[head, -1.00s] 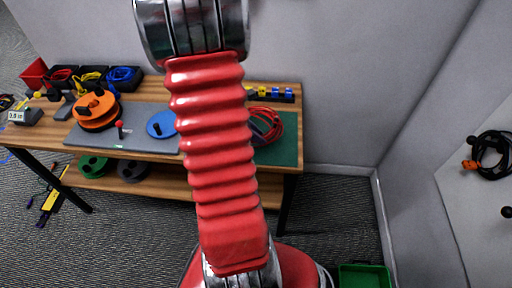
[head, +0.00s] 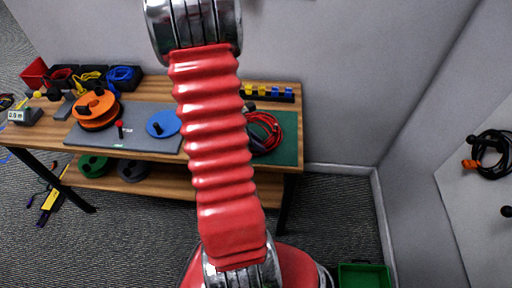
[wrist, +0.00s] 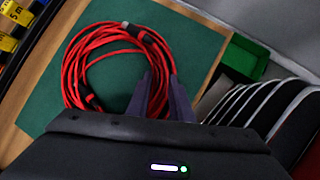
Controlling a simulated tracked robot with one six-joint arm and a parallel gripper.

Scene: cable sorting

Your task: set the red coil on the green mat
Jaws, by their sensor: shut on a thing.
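The red coil (wrist: 72,70) is a loose bundle of red cable with dark connector ends. It is over the green mat (wrist: 45,103) in the wrist view, with mat showing through its middle. In the head view the coil (head: 273,128) is within the green mat (head: 288,150), partly hidden by my arm. I cannot tell whether it rests fully on the mat. My gripper (wrist: 162,90) is shut on the right side of the coil, with its dark fingers on either side of the strands.
A grey mat (head: 90,137) holds an orange reel (head: 97,121) and a blue disc (head: 165,123) on the wooden bench. A rack of yellow and blue pieces (head: 275,94) stands behind the green mat. A green bin (head: 363,277) is on the floor.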

